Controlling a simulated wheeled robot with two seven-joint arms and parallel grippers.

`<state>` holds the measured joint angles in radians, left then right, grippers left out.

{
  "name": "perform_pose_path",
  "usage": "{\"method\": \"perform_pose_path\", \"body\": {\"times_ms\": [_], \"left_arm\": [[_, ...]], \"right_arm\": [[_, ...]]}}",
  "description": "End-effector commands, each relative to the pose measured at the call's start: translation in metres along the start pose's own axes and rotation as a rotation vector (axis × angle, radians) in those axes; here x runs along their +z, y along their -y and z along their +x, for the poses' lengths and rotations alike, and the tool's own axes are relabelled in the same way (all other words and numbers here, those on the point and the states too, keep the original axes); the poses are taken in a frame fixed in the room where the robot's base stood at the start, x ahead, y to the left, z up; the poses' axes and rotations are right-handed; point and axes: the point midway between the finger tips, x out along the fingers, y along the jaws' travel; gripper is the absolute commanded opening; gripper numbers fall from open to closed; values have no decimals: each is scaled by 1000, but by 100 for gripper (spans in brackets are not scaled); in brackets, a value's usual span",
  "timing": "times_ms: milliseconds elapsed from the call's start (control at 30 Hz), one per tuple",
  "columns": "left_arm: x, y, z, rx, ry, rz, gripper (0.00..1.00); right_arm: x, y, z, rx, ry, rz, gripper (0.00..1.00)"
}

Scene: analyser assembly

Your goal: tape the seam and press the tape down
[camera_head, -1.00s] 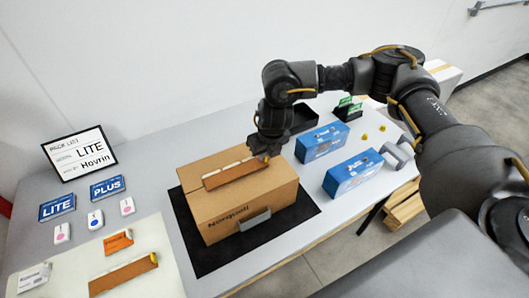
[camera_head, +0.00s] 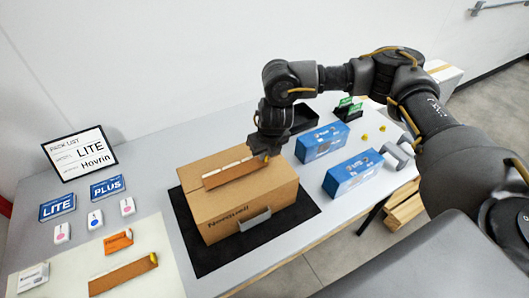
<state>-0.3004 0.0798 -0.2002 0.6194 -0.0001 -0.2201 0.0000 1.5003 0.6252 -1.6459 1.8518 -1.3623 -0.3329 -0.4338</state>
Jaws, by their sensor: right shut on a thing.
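The closed brown cardboard box (camera_head: 225,212) stands on a black mat (camera_head: 199,263). A brown tape strip (camera_head: 228,175) with a pale upper edge lies along or just over the box top; I cannot tell whether all of it touches. My right gripper (camera_head: 265,155) points down at the strip's right end and is shut on it, by a small yellow tab. The fingers partly hide that end. A second brown strip (camera_head: 122,275) with a yellow tab lies on the pale sheet at the front left. My left gripper is out of view.
Two blue boxes (camera_head: 321,143) (camera_head: 352,174) stand right of the mat. A black tray (camera_head: 306,117) is behind them, and grey dumbbell-like pieces (camera_head: 398,154) lie at the right edge. The pick list sign (camera_head: 79,153), LITE and PLUS cards and an orange packet (camera_head: 118,241) are at left.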

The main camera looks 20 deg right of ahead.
Motion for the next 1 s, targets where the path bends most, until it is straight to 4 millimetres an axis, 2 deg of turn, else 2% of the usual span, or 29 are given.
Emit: {"method": "perform_pose_path", "body": {"times_ms": [833,900,1000], "left_arm": [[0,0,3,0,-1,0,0],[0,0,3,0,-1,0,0],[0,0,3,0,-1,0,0]], "right_arm": [[-1,0,4,0,0,0,0],[-1,0,4,0,0,0,12],[-1,0,4,0,0,0,25]]}}
